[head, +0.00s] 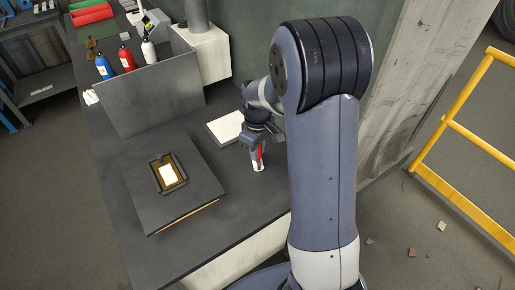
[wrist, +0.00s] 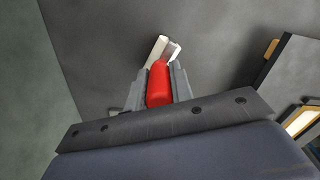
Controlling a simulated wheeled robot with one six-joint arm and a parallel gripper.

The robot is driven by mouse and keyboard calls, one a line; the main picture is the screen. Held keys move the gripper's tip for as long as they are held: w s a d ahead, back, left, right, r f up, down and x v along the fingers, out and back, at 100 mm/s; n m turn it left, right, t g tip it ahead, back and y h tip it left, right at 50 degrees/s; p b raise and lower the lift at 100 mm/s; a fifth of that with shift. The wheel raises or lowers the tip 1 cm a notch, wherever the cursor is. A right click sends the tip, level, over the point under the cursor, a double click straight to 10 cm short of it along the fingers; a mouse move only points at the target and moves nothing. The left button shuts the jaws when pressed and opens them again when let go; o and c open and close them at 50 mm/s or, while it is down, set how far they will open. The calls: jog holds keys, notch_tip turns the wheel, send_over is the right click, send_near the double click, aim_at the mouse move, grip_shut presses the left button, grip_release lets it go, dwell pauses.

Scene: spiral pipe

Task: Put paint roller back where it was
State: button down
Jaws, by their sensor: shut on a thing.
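The paint roller has a red handle and a pale end. My gripper (head: 258,140) is shut on the paint roller (head: 258,165) and points down over the right part of the dark table. In the wrist view the red handle of the paint roller (wrist: 158,85) sits between both fingers of my gripper (wrist: 158,88). Its pale end shows beyond the fingers. I cannot tell whether the roller touches the table.
A dark square board (head: 143,199) carries a small tray (head: 156,178) with a white and brown thing. A white flat slab (head: 224,129) lies behind my gripper. A grey upright panel (head: 150,95) stands further back, with several bottles (head: 126,60) behind it. A yellow railing (head: 465,135) is at right.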

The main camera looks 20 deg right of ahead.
jog(key=shift+f, duration=0.15)
jog(key=c, duration=1.2)
grip_release()
jog(key=shift+c, duration=0.2)
notch_tip(320, 180, up, 12)
jog(key=shift+r, duration=0.2)
